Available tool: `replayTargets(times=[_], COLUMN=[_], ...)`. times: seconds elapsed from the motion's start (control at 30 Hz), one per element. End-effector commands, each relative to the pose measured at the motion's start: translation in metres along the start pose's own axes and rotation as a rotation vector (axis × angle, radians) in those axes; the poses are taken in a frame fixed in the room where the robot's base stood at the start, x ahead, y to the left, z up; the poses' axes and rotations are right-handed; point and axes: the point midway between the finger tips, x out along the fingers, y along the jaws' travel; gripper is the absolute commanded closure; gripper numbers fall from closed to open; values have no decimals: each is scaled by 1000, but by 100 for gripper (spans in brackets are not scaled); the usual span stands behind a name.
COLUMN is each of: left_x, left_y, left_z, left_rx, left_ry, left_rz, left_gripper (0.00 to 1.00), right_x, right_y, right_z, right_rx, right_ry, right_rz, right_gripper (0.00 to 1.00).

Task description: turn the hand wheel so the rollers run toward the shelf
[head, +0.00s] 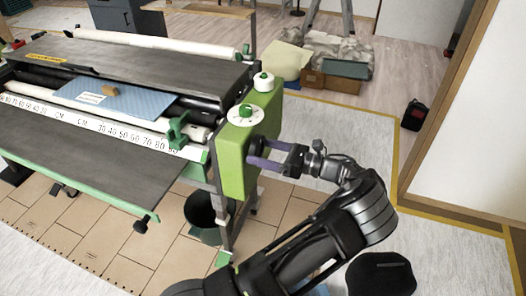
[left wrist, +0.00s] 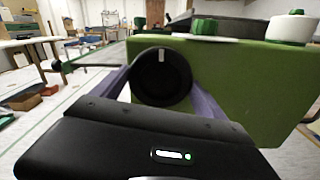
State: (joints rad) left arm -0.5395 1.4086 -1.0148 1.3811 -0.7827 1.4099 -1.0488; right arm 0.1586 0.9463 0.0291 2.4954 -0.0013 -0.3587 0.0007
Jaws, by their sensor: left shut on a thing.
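The wallpaper paster (head: 110,68) stands at the left in the head view, with a green end box (head: 236,160) facing me. The hand wheel (left wrist: 161,80) is a round black knob on that box, with a white mark at its top. In the head view it is mostly hidden by my gripper. My left gripper (head: 272,157) has its purple fingers on either side of the wheel and is shut on it. Pale rollers (head: 150,128) run along the machine. A flat grey shelf (head: 95,165) sticks out along its near side. My right gripper is not in view.
A blue sheet (head: 115,100) lies on the machine. White dials with green knobs (head: 243,114) sit on top of the end box. A dark bucket (head: 202,215) stands on the floor below. Boxes (head: 330,80) lie behind. The floor to the right is mostly clear.

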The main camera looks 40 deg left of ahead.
Motion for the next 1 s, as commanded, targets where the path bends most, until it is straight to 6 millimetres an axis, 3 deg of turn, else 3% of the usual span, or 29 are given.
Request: replayTargets(times=[0.27, 0.67, 1.0], left_x=[0, 0, 0], left_y=[0, 0, -1], left_z=[0, 0, -1], left_rx=[0, -55, -262], left_ry=[0, 0, 0], left_rz=[0, 1, 1], left_gripper=[57, 57, 57], right_x=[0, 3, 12], right_y=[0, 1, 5], right_z=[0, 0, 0], right_rx=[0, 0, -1], right_ry=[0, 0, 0], right_rz=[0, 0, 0], right_gripper=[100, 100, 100])
